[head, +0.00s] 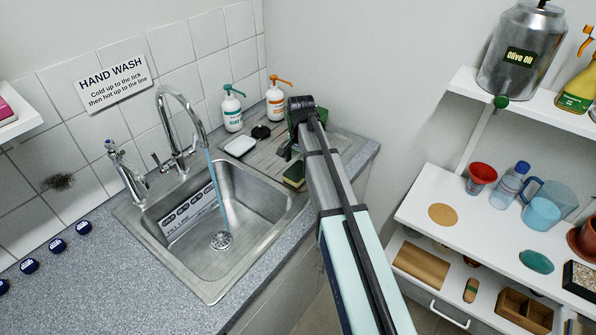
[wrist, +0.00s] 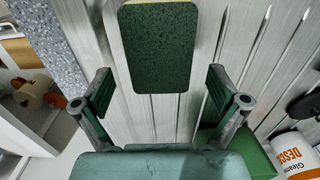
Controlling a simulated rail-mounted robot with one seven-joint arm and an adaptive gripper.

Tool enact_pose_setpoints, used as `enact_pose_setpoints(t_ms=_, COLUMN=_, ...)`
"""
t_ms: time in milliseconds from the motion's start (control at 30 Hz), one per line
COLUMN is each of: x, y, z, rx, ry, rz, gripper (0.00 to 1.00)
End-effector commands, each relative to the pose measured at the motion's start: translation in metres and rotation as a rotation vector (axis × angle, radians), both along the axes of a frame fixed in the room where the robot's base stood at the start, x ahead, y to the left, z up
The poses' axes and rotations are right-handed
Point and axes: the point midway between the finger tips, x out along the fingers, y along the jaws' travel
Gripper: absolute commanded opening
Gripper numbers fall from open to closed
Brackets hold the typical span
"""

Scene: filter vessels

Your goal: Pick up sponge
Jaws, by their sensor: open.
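A sponge with a dark green scouring top and a yellow underside lies on the ribbed metal drainer beside the sink; it shows in the head view (head: 294,175) and in the wrist view (wrist: 158,45). My gripper (wrist: 160,92) is open and empty above the drainer. In the wrist view the sponge lies ahead of the gap between the fingers, apart from both. In the head view my gripper (head: 287,151) is partly hidden by my arm, just beyond the sponge.
A second green block (wrist: 240,152) lies near the orange-labelled bottle (head: 278,97). A green pump bottle (head: 232,108), white dish (head: 240,146) and dark round item (head: 261,132) stand near the drainer. The sink (head: 218,225) has running water. Shelves (head: 480,225) stand right.

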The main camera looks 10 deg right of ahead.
Motion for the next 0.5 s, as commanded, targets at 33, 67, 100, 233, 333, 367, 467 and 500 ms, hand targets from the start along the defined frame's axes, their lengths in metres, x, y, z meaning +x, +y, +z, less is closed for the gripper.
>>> enact_pose_setpoints(t_ms=33, x=-0.001, y=0.0, z=-0.005, rx=0.0, ry=0.003, rz=0.0, gripper=0.97)
enact_pose_setpoints(t_ms=67, x=-0.001, y=0.0, z=-0.008, rx=0.0, ry=0.003, rz=0.0, gripper=0.97)
enact_pose_setpoints(t_ms=100, x=-0.001, y=0.0, z=-0.011, rx=0.0, ry=0.001, rz=0.0, gripper=0.97)
enact_pose_setpoints(t_ms=233, x=0.0, y=0.0, z=-0.019, rx=0.0, ry=0.001, rz=0.0, gripper=0.97)
enact_pose_setpoints(t_ms=333, x=0.0, y=0.0, z=-0.02, rx=0.0, ry=0.0, rz=0.0, gripper=0.97)
enact_pose_setpoints(t_ms=367, x=0.0, y=0.0, z=-0.02, rx=0.0, ry=0.0, rz=0.0, gripper=0.97)
enact_pose_setpoints(t_ms=467, x=0.0, y=0.0, z=-0.02, rx=0.0, ry=0.0, rz=0.0, gripper=0.97)
enact_pose_setpoints(t_ms=500, x=0.0, y=0.0, z=-0.02, rx=0.0, ry=0.0, rz=0.0, gripper=0.86)
